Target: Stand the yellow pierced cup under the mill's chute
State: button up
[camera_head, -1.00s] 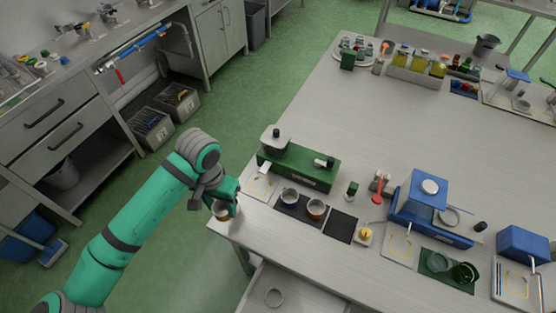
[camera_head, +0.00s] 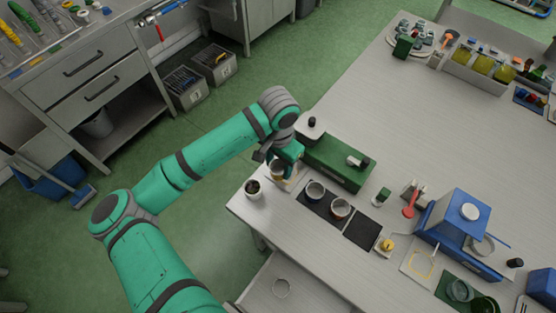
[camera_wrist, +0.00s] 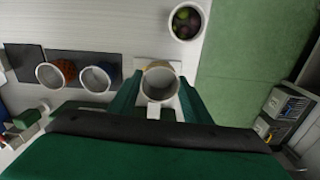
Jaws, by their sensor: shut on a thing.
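My gripper (camera_head: 283,160) is at the left end of the green mill (camera_head: 337,162), shut on a cup (camera_head: 278,168). In the wrist view the cup (camera_wrist: 160,80) is between my fingers (camera_wrist: 159,88), its open mouth facing the camera. It has a grey inside and a yellowish far rim; its holes do not show. A small white block, apparently the mill's chute (camera_wrist: 153,111), is at the cup's near edge. A pale mat (camera_wrist: 172,66) lies under the cup. I cannot tell whether the cup touches the mat, and the chute is hidden in the head view.
A white pot of dark round fruit (camera_head: 253,188) stands near the table corner, close to the held cup. Two cups (camera_head: 315,190) (camera_head: 341,208) stand on dark mats in front of the mill. A blue mill (camera_head: 452,230) is further right.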

jog(key=shift+s+d+f, duration=0.1)
jog(key=shift+d+f, duration=0.2)
jog(key=shift+f, duration=0.3)
jog(key=shift+s+d+f, duration=0.1)
jog(key=shift+d+f, duration=0.15)
jog(key=shift+f, duration=0.35)
notch_tip(320, 180, down, 2)
jog(key=shift+w+a, duration=0.1)
jog(key=shift+a, duration=0.05)
jog(key=shift+w+d, duration=0.4)
jog(key=shift+w, duration=0.25)
jog(key=shift+w+d, duration=0.4)
jog(key=shift+w, duration=0.2)
jog(key=shift+a, duration=0.2)
jog(key=shift+d, duration=0.35)
jog(key=shift+a, duration=0.2)
jog(key=shift+w+d+f, duration=0.1)
jog(key=shift+f, duration=0.05)
